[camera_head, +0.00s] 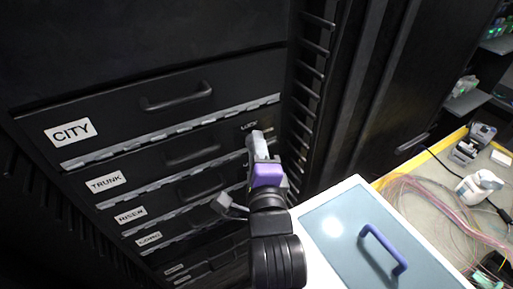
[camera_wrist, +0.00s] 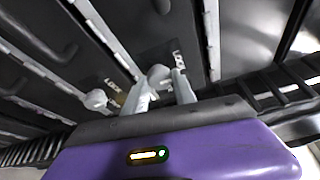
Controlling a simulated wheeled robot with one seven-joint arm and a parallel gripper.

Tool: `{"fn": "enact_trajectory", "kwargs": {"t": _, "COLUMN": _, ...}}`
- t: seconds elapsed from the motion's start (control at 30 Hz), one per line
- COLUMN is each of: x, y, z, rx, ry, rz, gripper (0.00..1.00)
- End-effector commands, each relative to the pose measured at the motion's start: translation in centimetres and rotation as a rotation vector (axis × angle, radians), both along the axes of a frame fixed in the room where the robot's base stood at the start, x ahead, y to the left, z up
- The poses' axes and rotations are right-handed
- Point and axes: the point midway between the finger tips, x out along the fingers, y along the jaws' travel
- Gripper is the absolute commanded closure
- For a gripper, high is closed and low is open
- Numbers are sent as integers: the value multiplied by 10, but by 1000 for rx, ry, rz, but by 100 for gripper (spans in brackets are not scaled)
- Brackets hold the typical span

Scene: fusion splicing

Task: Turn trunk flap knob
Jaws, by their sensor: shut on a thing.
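The trunk flap is the black panel beside the white TRUNK label (camera_head: 105,182) in the head view, in the row below CITY. My gripper (camera_head: 261,140) is at the right end of this row, by the rack's right post. In the wrist view, the two pale fingers of my gripper (camera_wrist: 167,90) are shut on a light grey round knob (camera_wrist: 158,74). The head view hides this knob behind my fingers, and its turn angle cannot be read.
Another pale knob (camera_wrist: 95,99) shows at left in the wrist view. A CITY label (camera_head: 72,132) and a black handle (camera_head: 177,97) are above. A white case with a blue handle (camera_head: 384,249) stands at the lower right, before a cluttered yellow-edged table (camera_head: 425,160).

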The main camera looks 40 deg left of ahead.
Motion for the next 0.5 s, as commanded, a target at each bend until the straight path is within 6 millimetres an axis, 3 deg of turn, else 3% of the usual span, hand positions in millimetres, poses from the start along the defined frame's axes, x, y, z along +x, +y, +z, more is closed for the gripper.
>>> {"fn": "enact_trajectory", "kwargs": {"t": 0.03, "x": -1, "y": 1, "z": -1, "rx": -1, "ry": 0, "rz": 2, "gripper": 100}}
{"fn": "enact_trajectory", "kwargs": {"t": 0.07, "x": -1, "y": 1, "z": -1, "rx": -1, "ry": 0, "rz": 2, "gripper": 62}}
{"fn": "enact_trajectory", "kwargs": {"t": 0.13, "x": -1, "y": 1, "z": -1, "rx": -1, "ry": 0, "rz": 2, "gripper": 48}}
{"fn": "enact_trajectory", "kwargs": {"t": 0.5, "x": -2, "y": -1, "z": -1, "rx": -1, "ry": 1, "rz": 0, "gripper": 46}}
